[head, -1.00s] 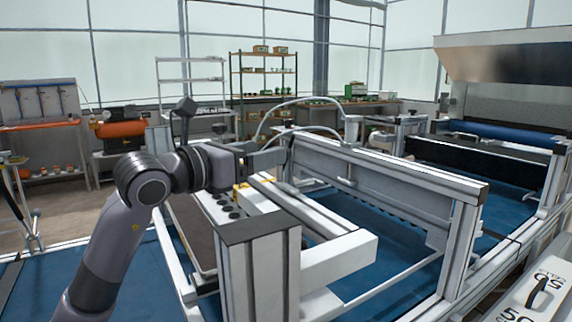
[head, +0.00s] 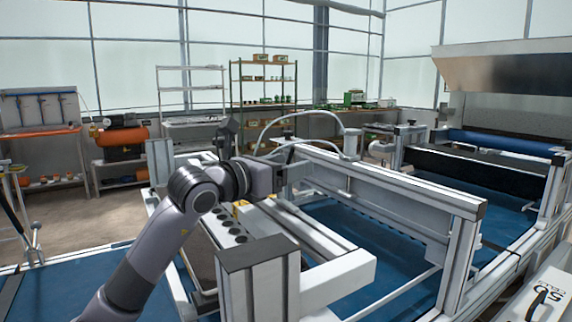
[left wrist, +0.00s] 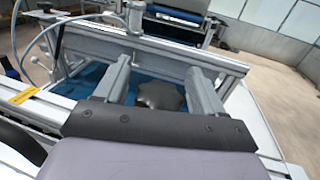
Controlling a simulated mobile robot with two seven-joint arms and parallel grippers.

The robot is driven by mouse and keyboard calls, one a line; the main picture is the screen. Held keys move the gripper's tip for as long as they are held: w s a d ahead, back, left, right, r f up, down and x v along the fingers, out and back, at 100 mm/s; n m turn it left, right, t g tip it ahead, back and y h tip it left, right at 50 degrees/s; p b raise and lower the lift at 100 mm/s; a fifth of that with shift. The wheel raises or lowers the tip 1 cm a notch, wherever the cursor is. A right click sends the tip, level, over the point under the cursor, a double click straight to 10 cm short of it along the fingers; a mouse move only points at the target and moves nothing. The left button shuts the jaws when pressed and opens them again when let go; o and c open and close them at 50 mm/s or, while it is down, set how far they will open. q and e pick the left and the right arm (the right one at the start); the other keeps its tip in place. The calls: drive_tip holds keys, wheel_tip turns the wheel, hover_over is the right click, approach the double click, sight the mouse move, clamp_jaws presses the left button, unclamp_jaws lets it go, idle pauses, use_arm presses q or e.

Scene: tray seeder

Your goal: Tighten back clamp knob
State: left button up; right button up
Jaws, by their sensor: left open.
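The clamp knob (left wrist: 158,94) is a dark grey, lobed knob in the left wrist view, in front of the frame's crossbeam. It lies between the two fingers of my left gripper (left wrist: 160,70) as seen from the wrist. The fingers are apart, with visible gaps on both sides of the knob, so they do not grip it. In the head view my left gripper (head: 287,168) reaches the back left end of the white frame, and I cannot make out the knob there. My right gripper is not in view.
The white crossbeam (head: 390,190) spans the blue bed (head: 350,225) beside my left gripper. A thick pale post (head: 260,280) with a dark top stands nearer. A grey curved hose (head: 300,113) arches behind the gripper. Shelving (head: 262,80) stands far back.

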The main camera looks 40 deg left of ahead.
use_arm(q)
drive_tip(key=c, duration=1)
drive_tip(key=shift+o, duration=0.2)
